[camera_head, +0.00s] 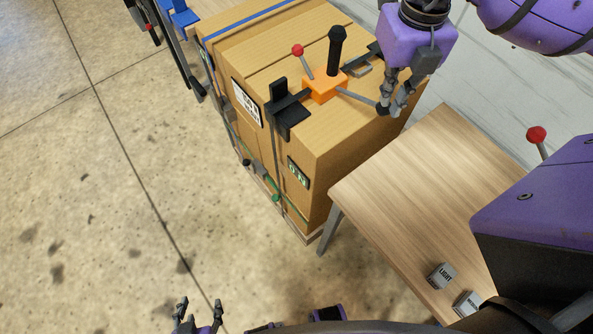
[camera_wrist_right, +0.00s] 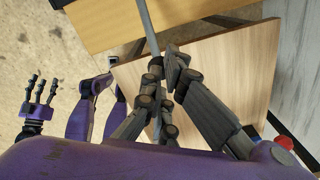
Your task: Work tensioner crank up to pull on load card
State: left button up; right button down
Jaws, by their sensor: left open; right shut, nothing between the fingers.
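The tensioner (camera_head: 322,84) is an orange body on top of a wooden crate, with an upright black handle (camera_head: 336,50) and a red-knobbed lever (camera_head: 298,51). Its grey crank rod (camera_head: 358,97) runs right to a dark end. My right gripper (camera_head: 394,110) is shut and empty beside that end; in the right wrist view the rod (camera_wrist_right: 148,25) reaches the fingertips (camera_wrist_right: 166,65), and contact is unclear. The white load card (camera_head: 246,102) is on the crate's left face. A small green-lettered display (camera_head: 298,172) is lower down. My left gripper (camera_head: 199,314) is open, low and far from the crate.
The crate (camera_head: 340,150) carries black strap fittings and a blue strap (camera_head: 245,20). A wooden table (camera_head: 420,180) adjoins it at right, holding small grey blocks, one marked LIGHT (camera_head: 442,275). A red-knobbed stick (camera_head: 537,135) stands at right. The concrete floor at left is largely clear.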

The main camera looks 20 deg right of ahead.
pick_arm(q)
jog(key=shift+s, duration=0.2)
pick_arm(e)
jog(key=shift+f, duration=0.2)
jog(key=shift+s, duration=0.1)
jog(key=shift+s+d+f+b, duration=0.15)
jog(key=shift+f+b, duration=0.15)
jog(key=shift+f, duration=0.25)
pick_arm(q)
jog(key=shift+s+f, duration=0.25)
jog(key=shift+f, duration=0.35)
pick_arm(e)
jog(key=shift+f, duration=0.2)
jog(key=shift+s+f+b, duration=0.15)
jog(key=shift+f+b, duration=0.2)
jog(key=shift+f, duration=0.1)
pick_arm(q)
jog(key=shift+s+f, duration=0.1)
jog(key=shift+f, duration=0.25)
jog(key=shift+s, duration=0.1)
pick_arm(e)
jog(key=shift+f, duration=0.1)
